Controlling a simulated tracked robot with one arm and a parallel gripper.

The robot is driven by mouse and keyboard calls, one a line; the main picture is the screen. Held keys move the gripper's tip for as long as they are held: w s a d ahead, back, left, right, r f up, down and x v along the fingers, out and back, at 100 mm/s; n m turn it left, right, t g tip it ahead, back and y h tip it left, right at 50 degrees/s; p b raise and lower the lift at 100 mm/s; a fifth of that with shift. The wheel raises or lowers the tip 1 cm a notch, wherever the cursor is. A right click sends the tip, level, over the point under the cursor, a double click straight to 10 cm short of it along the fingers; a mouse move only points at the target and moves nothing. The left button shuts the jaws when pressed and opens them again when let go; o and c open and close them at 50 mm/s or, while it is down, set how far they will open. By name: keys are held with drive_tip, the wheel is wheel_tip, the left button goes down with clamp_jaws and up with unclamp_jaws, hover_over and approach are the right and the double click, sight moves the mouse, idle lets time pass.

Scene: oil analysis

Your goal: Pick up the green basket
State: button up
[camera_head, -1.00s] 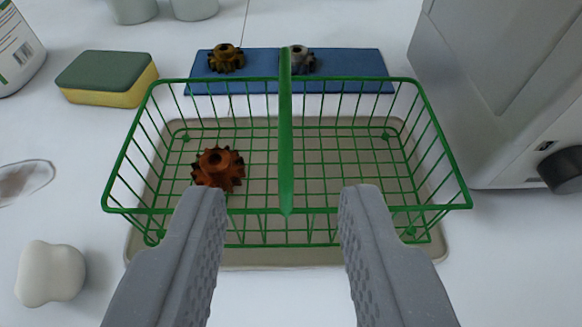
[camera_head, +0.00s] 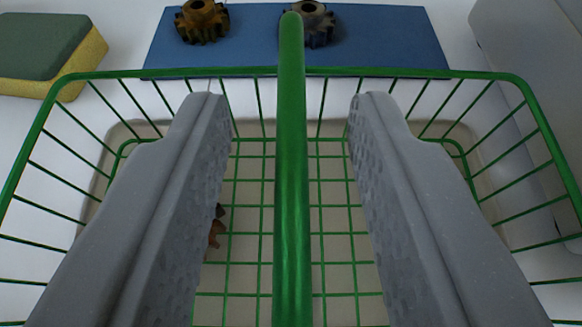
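The green wire basket (camera_head: 300,73) fills most of the view, with its handle (camera_head: 291,170) running up the middle of the picture. My gripper (camera_head: 288,100) is open, with one grey finger on each side of the handle. Both fingers stand apart from the handle, with a gap on either side. A rusty brown gear (camera_head: 216,228) lies inside the basket, mostly hidden behind the left finger. The basket's near side is out of the picture.
A blue mat (camera_head: 400,35) behind the basket carries a brownish gear (camera_head: 203,20) and a dark grey gear (camera_head: 317,25). A green and yellow sponge (camera_head: 45,50) lies at the upper left. A pale machine (camera_head: 530,50) stands at the right. A beige tray (camera_head: 135,128) lies under the basket.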

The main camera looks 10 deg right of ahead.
drive_tip(key=shift+w+d+f, duration=0.1)
drive_tip(key=shift+w+f, duration=0.05)
drive_tip(key=shift+w, duration=0.15)
clamp_jaws()
